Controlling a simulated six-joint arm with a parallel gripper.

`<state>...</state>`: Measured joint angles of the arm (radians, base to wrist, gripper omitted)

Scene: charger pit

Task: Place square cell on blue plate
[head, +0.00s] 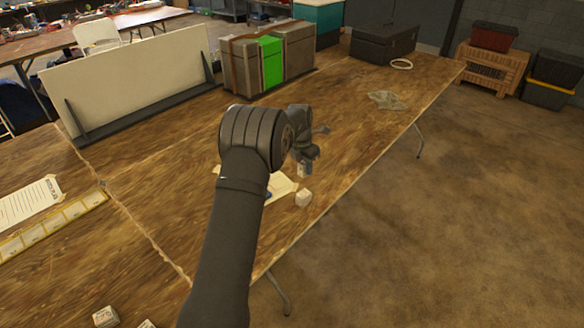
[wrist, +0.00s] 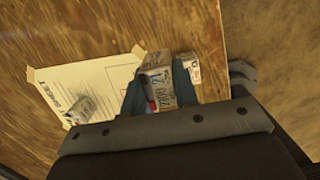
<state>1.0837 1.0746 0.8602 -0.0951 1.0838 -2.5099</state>
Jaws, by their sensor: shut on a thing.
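My gripper (head: 305,164) is above the table in the head view, beside a paper sheet (head: 284,186). In the wrist view my gripper (wrist: 160,88) is shut on a boxy pale cell (wrist: 158,82) with printed labels, taken to be the square cell. A second pale cell (wrist: 194,66) shows just behind the right finger; a pale block (head: 303,198) stands on the table below the gripper in the head view. Another labelled cell (wrist: 86,108) is on the sheet. A small blue patch (head: 268,195) shows beside my arm, perhaps the blue plate; most of it is hidden.
The sheet (wrist: 95,75) is taped to the wooden table (head: 165,150). A white board (head: 130,80), a case with a green panel (head: 270,62) and a dark toolbox (head: 385,42) stand at the back. Small blocks (head: 106,317) lie at the front left. The table's right edge is near.

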